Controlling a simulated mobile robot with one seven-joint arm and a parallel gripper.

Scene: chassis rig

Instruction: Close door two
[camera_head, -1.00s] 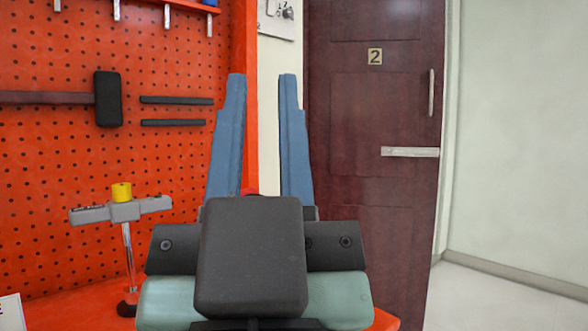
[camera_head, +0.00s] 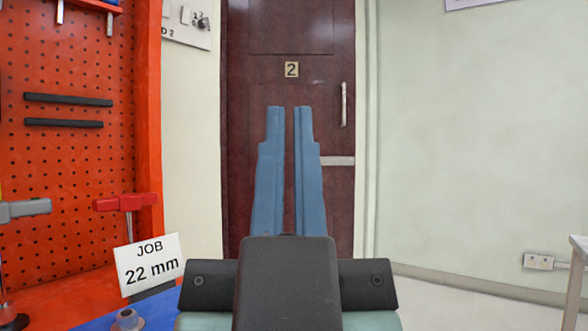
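Door two (camera_head: 265,75) is a dark red-brown panelled door with a number 2 plate (camera_head: 291,69), ahead of my gripper. A vertical pale pull handle (camera_head: 344,104) is near its right edge. A pale horizontal bar (camera_head: 338,160) sits lower on the same side. The door looks nearly flush in its opening, but I cannot tell whether it is fully shut. My gripper (camera_head: 289,110) has two blue fingers pointing at the door, with a narrow empty gap between them. It covers the lower middle of the door; I see no clear contact.
An orange pegboard (camera_head: 70,150) and bench stand at left, with a red-handled clamp (camera_head: 125,203) and a "JOB 22 mm" card (camera_head: 150,264). A pale wall (camera_head: 470,130) is at right, with a socket box (camera_head: 540,262) and a grey table leg (camera_head: 574,285). Floor at right is clear.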

